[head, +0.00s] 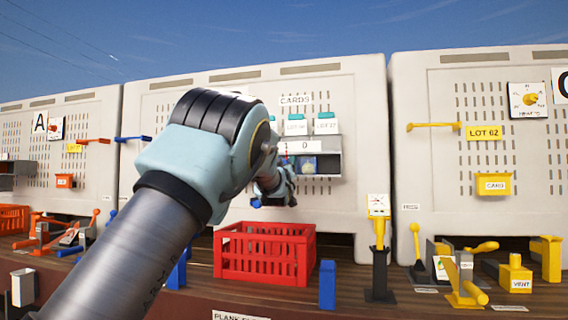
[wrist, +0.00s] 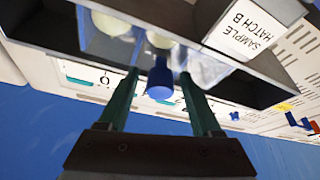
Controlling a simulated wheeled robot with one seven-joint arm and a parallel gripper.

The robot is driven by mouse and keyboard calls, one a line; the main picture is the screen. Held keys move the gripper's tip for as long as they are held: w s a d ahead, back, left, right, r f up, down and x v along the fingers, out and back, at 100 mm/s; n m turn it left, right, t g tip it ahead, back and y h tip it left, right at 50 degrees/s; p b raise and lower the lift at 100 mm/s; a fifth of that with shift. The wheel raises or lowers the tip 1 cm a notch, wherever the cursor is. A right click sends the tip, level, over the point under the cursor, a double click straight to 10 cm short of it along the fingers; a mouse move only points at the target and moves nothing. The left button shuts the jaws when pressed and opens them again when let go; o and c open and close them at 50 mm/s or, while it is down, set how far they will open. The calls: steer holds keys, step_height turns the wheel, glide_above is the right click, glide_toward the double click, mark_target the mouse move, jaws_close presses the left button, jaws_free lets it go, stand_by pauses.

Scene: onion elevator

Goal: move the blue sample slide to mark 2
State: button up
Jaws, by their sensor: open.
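The blue sample slide shows as a blue knob (wrist: 160,80) in the wrist view, at the edge of a grey box labelled SAMPLE HATCH B (wrist: 243,32). My gripper (wrist: 158,74) is open, with one dark green finger on each side of the knob. I cannot tell whether either finger touches it. In the head view the grey hatch box (head: 328,163) is on the middle panel, with the marks 1 and 0 (head: 296,147) along its top. My arm covers the box's left part. Mark 2 cannot be seen. My fingertips are hidden in the head view.
A CARDS rack with teal-topped cards (head: 325,124) is above the hatch. A red crate (head: 264,254) stands on the plank below, beside a blue post (head: 327,284) and a yellow-topped black stand (head: 379,250).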

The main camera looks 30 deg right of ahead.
jaws_close()
stand_by(0.4)
stand_by(0.9)
